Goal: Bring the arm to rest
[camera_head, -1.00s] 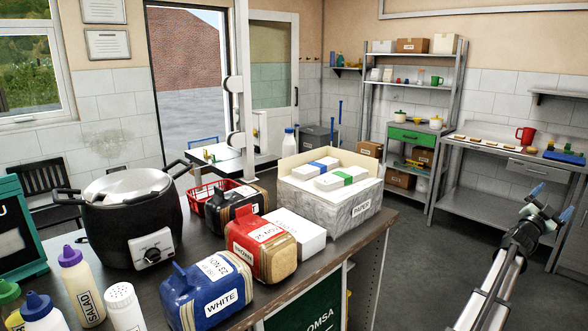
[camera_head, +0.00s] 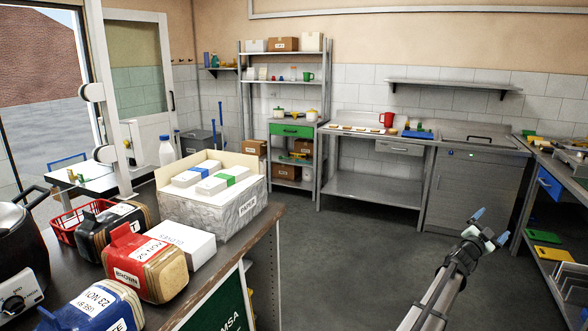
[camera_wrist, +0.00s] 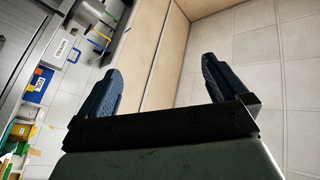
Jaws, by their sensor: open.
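My gripper (camera_head: 487,228) is at the right of the head view, at the end of my arm, which reaches up from the bottom edge. Its two blue-tipped fingers are spread apart with nothing between them. In the wrist view my gripper (camera_wrist: 160,85) also shows open and empty, with wall panels and tiles beyond it. It touches nothing that I can see.
A counter (camera_head: 262,232) at the left holds bread bags, a box of packets (camera_head: 237,210) and a black pot (camera_head: 22,255). Steel benches (camera_head: 372,190) line the back wall. Another bench (camera_head: 540,250) stands at the right. The grey floor (camera_head: 345,255) between is clear.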

